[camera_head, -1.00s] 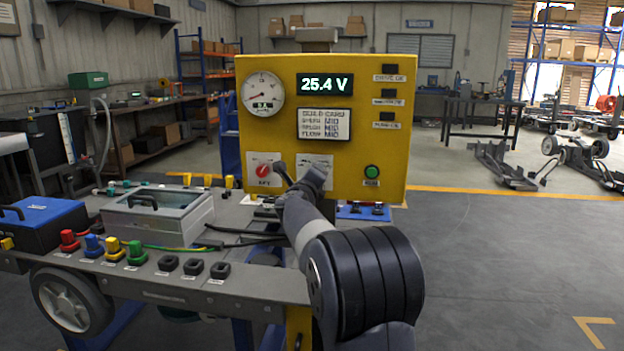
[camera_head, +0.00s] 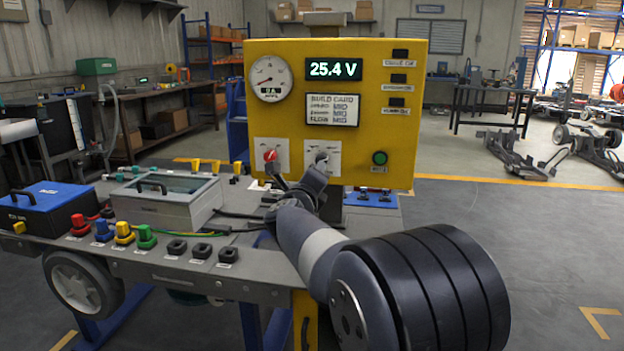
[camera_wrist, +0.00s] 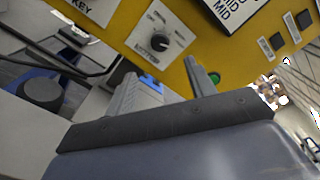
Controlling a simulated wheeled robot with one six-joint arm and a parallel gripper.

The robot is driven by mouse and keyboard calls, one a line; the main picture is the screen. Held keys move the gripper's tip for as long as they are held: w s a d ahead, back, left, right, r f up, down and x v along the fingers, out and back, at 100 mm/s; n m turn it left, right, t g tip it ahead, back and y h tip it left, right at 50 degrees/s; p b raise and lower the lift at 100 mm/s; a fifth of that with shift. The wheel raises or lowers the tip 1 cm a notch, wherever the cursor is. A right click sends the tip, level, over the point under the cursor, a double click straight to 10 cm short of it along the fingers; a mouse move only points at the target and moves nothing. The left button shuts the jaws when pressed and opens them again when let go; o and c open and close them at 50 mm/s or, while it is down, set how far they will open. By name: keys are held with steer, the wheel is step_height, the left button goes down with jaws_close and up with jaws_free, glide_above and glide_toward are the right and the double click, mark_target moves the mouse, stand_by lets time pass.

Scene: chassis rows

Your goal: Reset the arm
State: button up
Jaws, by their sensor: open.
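My gripper (camera_wrist: 160,84) is open and empty in the wrist view, with its two fingers apart below a black rotary knob (camera_wrist: 156,42) on a white plate. The fingers look clear of the knob. In the head view my arm reaches to the lower front of the yellow panel (camera_head: 440,100), and my wrist hides most of the gripper. A red key switch (camera_head: 270,156) sits left of the rotary knob's plate (camera_head: 322,150). A green button (camera_head: 379,158) is at the right. The display (camera_head: 334,69) reads 25.4 V.
The grey bench (camera_head: 170,262) holds a blue box (camera_head: 48,208), a clear-lidded grey case (camera_head: 165,203), coloured plugs and black sockets close to my arm. Cables lie below the panel. The floor (camera_head: 540,240) at the right is open.

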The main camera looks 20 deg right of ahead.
stand_by(0.3)
steer(key=x, duration=1)
steer(key=shift+w+d, duration=0.2)
steer(key=shift+w, duration=0.1)
steer(key=shift+s, duration=0.1)
